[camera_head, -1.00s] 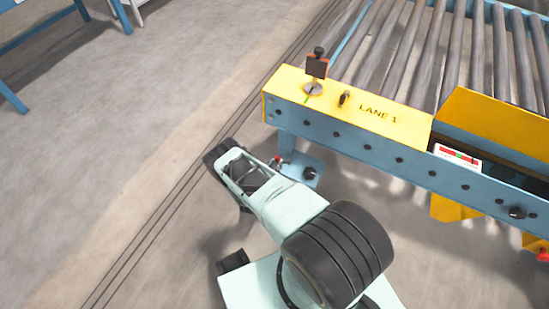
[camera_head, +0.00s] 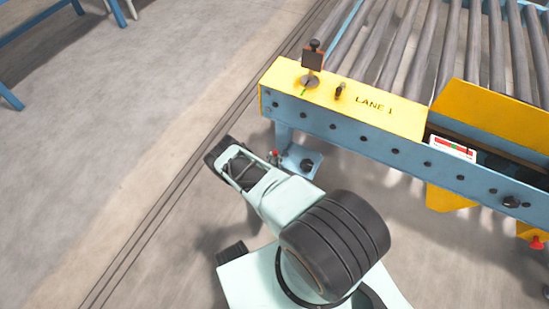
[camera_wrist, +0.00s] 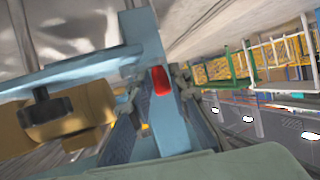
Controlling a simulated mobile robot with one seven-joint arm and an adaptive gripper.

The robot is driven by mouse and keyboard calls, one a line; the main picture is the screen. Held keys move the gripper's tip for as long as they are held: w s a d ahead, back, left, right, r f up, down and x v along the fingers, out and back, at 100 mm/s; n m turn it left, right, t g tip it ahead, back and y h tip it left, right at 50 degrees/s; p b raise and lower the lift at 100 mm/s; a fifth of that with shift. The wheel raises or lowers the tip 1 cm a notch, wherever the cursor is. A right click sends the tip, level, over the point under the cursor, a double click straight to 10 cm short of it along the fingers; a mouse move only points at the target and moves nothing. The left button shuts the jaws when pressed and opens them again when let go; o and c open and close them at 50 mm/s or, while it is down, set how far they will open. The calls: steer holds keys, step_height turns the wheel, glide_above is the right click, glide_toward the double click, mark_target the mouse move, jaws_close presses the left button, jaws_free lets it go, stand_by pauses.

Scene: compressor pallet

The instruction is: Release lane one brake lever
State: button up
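The lane one lever (camera_head: 312,58) stands upright on the yellow LANE 1 panel (camera_head: 385,108) in the head view. It has a black knob, a dark plate and a round base with a green mark. My gripper is mostly hidden behind my forearm in the head view, low beside the conveyor's blue end leg and apart from the lever. In the wrist view my gripper (camera_wrist: 155,92) shows two dark finger parts spread apart, with a red piece and blue frame visible between them. No hold on anything shows. The lever is not recognisable in the wrist view.
The blue side rail (camera_head: 345,133) and foot plate (camera_head: 302,160) are close to my arm.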

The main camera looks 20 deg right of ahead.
steer(key=shift+o, duration=1.4)
step_height(320, 180, up, 10)
